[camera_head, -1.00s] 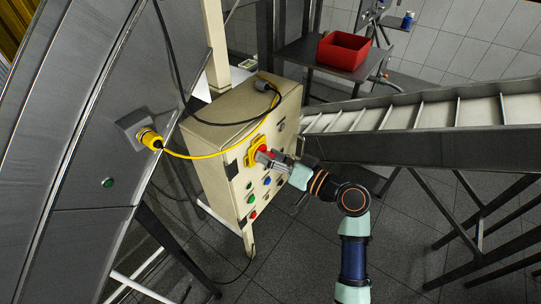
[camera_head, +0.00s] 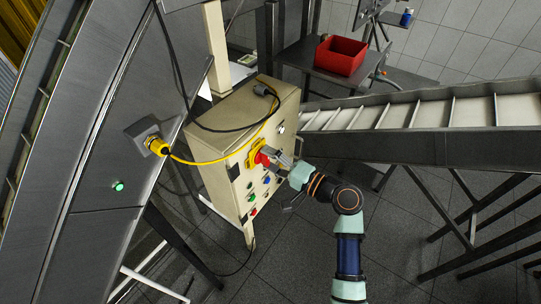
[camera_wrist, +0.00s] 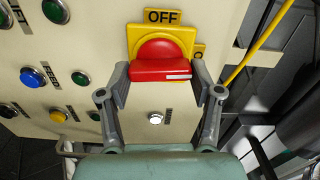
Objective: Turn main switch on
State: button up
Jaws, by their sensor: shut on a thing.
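The main switch is a red knob (camera_wrist: 160,68) on a yellow plate (camera_wrist: 134,36), fixed to the beige control box (camera_head: 215,132). In the wrist view its red handle lies across the picture, with a white mark at its right end. An OFF label (camera_wrist: 163,16) is above the plate. My gripper (camera_wrist: 164,72) is shut on the red handle, one finger at each end. The knob also shows in the head view (camera_head: 262,158).
Several coloured buttons sit below the switch, including a bright white one (camera_wrist: 155,118). A yellow cable (camera_head: 205,161) crosses the box to a grey machine, where a green lamp (camera_head: 118,186) glows. A conveyor (camera_head: 420,116) and red bin (camera_head: 341,55) stand to the right.

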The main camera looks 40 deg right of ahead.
jog(key=shift+m, duration=0.5)
jog(key=o, duration=1.1)
jog(key=shift+o, duration=0.2)
jog(key=s+d, duration=0.2)
jog(key=s, duration=1)
jog(key=shift+w, duration=0.1)
